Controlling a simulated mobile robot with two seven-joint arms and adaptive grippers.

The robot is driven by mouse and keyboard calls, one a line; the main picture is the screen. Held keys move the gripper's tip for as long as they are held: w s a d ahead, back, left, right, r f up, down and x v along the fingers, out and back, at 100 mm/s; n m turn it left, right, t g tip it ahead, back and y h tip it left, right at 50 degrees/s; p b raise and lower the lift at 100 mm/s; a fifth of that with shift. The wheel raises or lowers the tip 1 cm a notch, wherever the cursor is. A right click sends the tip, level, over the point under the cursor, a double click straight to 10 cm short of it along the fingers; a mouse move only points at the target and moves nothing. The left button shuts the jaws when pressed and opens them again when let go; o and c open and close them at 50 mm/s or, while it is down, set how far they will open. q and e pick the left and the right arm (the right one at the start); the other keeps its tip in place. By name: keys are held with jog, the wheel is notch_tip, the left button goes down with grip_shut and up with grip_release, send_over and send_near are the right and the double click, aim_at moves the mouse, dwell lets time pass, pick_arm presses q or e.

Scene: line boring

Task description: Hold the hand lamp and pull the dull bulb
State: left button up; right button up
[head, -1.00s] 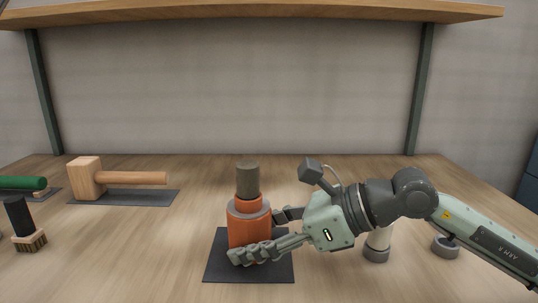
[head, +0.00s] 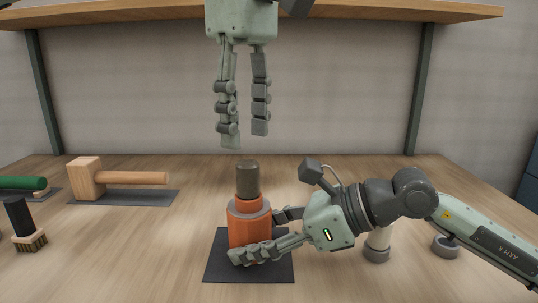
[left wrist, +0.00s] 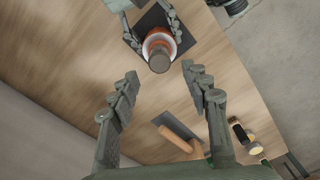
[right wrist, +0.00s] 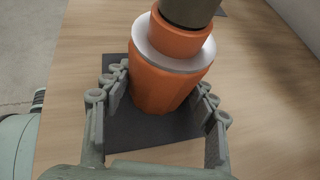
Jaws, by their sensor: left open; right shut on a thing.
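The orange hand lamp (head: 240,234) stands upright on a dark square mat (head: 222,268), with a pale ring near its top. The dull grey-brown bulb (head: 248,179) sticks up from the lamp's top. My right gripper (head: 254,250) is shut around the lamp's body from the right; the right wrist view also shows the lamp (right wrist: 163,88) between its fingers. My left gripper (head: 244,132) is open and empty, pointing down above the bulb with a gap between them. In the left wrist view the bulb (left wrist: 159,62) lies beyond the open fingertips (left wrist: 160,78).
A wooden mallet (head: 130,178) lies on a dark mat at left, with a green-handled tool (head: 22,183) and a black-handled brush (head: 18,220) nearby. A shelf (head: 400,11) spans above.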

aim_at(247, 162)
pick_arm(q)
jog(key=shift+f, duration=3.4)
jog(key=shift+c, duration=0.6)
grip_shut()
jog(key=shift+r, duration=0.2)
jog(key=shift+r, duration=1.25)
jog(key=shift+r, duration=2.5)
jog(key=shift+s, duration=0.1)
